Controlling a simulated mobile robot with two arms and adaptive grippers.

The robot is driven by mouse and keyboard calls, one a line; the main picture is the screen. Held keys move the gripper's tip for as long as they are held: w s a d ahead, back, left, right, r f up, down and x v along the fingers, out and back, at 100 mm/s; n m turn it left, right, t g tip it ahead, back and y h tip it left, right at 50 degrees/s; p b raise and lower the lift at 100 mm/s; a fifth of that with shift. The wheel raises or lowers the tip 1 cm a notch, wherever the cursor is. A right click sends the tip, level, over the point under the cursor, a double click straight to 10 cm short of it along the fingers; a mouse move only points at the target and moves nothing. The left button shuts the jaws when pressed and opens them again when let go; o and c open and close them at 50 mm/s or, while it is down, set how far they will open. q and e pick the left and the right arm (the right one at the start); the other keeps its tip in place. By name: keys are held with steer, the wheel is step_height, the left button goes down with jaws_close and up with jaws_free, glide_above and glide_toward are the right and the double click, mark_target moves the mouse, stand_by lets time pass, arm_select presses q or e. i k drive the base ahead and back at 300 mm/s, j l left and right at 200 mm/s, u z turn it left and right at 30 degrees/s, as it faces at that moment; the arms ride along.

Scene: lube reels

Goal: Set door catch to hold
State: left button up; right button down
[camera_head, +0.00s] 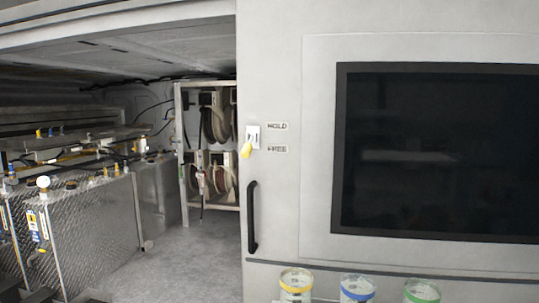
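The door catch (253,136) is a small light plate on the left edge of the pale door (290,200). Its yellow lever (246,151) hangs downward, tilted a little left, at about the height of the FREE label (277,149). The HOLD label (277,126) is above the FREE label, level with the upper part of the plate. Neither of my grippers is in view.
A black vertical handle (252,218) is below the catch, and a dark window (440,150) fills the door's right. Several banded containers (357,287) stand along the bottom. Left are hose reels (214,126), a metal tank (95,222) and clear grey floor (195,262).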

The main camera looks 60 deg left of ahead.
mark_target(246, 150)
steer(key=k+j+u, duration=0.1)
steer(key=j, duration=0.4)
steer(key=k+j, duration=0.15)
steer(key=j, duration=0.3)
steer(key=k+j+u, duration=0.15)
steer(key=j, duration=0.35)
steer(key=k+j+u, duration=0.1)
steer(key=j, duration=0.9)
steer(key=k+u, duration=0.05)
